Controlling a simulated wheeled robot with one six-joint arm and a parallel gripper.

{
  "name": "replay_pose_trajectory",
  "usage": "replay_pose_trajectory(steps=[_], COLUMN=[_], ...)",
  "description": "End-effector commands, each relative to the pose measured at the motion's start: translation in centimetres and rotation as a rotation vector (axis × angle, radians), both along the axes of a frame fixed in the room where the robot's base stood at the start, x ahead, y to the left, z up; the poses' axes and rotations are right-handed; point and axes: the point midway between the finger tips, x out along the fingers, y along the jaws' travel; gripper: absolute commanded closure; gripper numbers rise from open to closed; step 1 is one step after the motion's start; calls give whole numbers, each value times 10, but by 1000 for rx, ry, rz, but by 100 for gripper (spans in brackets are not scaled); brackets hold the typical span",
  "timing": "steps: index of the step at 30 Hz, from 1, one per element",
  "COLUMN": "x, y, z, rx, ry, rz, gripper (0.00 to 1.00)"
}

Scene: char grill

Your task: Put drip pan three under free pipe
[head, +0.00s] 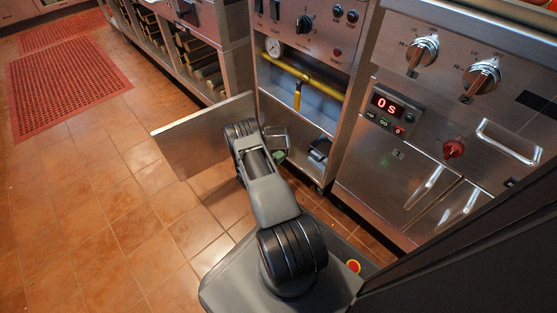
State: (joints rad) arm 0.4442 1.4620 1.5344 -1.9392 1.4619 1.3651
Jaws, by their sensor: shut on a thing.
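My gripper (275,140) is at the end of my arm, in front of the open lower bay of the middle cabinet (268,108). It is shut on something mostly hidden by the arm. A small green bit (280,156) shows just below it, and I cannot tell what it belongs to. A yellow pipe (305,75) runs across the middle cabinet, with a short yellow branch (297,97) hanging from it. I cannot tell if this branch is the free pipe. No drip pan with a readable three shows.
A flat metal panel (190,145), like an open door, stands out left of my gripper. A dark object (319,149) sits low in the bay. A steel unit (350,165) with knobs and handles stands at the right.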

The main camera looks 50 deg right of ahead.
Motion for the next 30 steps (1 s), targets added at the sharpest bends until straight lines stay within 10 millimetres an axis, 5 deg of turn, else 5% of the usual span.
replay_pose_trajectory(steps=[5,6,13,23,30], x=[0,0,0,0,4], y=[0,0,0,5,44], z=[-1,-1,-1,0,5], rx=[1,3,2,2,3], ry=[2,3,3,3,3], rz=[1,1,1,2,7], gripper=[100,85,63,62,62])
